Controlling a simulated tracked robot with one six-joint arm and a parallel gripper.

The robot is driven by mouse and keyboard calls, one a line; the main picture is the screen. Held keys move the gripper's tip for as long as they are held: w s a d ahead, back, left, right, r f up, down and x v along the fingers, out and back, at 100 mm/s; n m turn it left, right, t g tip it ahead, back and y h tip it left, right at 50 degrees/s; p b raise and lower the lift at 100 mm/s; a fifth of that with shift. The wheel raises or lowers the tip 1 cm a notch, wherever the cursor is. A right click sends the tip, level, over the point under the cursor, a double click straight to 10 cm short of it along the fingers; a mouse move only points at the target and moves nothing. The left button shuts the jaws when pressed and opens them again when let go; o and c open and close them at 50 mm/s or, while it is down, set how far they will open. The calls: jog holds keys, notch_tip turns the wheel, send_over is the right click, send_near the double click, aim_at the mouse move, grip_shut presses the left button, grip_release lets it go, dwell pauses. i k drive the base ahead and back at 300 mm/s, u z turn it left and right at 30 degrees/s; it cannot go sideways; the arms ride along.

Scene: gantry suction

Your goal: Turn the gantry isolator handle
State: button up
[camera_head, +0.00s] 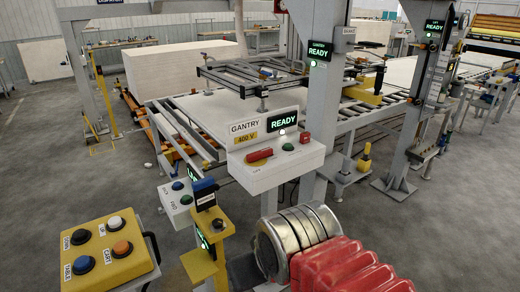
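The box carries a GANTRY label, a yellow 400 V label and a lit READY display (283,121). A green button (288,147) and a red control (305,138) sit to the right of the handle. My red ribbed arm and metal rings show at the bottom right, apart from the handle in the picture. My gripper's fingers do not show.
A yellow button panel (105,252) is at the lower left. A smaller white box (178,204) and a yellow post (213,222) stand left of the gantry box. A grey column (320,90) rises behind it. Open floor (430,230) lies at right.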

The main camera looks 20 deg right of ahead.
aim_at(259, 155)
jog(key=i, duration=0.9)
